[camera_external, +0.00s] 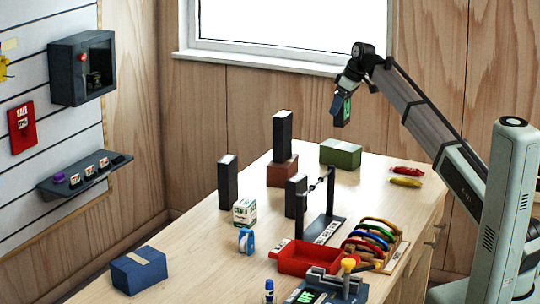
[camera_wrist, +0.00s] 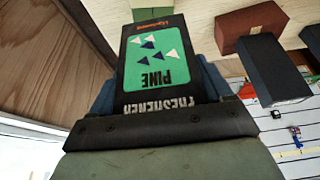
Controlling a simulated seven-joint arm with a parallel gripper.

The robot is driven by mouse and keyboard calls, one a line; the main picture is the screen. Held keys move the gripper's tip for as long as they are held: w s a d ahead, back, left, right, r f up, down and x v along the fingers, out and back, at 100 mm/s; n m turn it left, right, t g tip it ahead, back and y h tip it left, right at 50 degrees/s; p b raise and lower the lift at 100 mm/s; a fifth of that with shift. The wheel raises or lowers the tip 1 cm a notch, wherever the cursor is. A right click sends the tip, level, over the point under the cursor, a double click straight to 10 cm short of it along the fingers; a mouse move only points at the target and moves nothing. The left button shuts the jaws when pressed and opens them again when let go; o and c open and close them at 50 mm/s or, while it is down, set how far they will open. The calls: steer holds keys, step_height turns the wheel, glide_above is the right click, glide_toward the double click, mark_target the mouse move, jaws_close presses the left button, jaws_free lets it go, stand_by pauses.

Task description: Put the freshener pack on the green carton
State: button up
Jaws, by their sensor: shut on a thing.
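The freshener pack (camera_external: 347,108) is a thin dark pack with a green face. It hangs in my gripper (camera_external: 341,98), high above the table's far end. In the wrist view the pack (camera_wrist: 152,52) fills the middle, with its "PINE FRESHENER" lettering upside down. My gripper (camera_wrist: 158,88) is shut on it, a finger at each side. The green carton (camera_external: 340,155) stands on the table's far end, below the pack and clearly apart from it. In the wrist view a green strip, probably the carton (camera_wrist: 150,14), shows just past the pack; the rest is hidden.
A red-brown block (camera_external: 282,172) bearing a tall black block (camera_external: 282,136) stands left of the carton. Red and yellow items (camera_external: 406,182) lie to its right. More black blocks, a rack, a red tray (camera_external: 306,258) and a blue box (camera_external: 139,270) stand nearer.

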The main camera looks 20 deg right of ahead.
mark_target(339, 125)
steer(key=shift+f, duration=3.55)
steer(key=shift+f, duration=0.1)
steer(key=o, duration=1)
steer(key=v, duration=1.2)
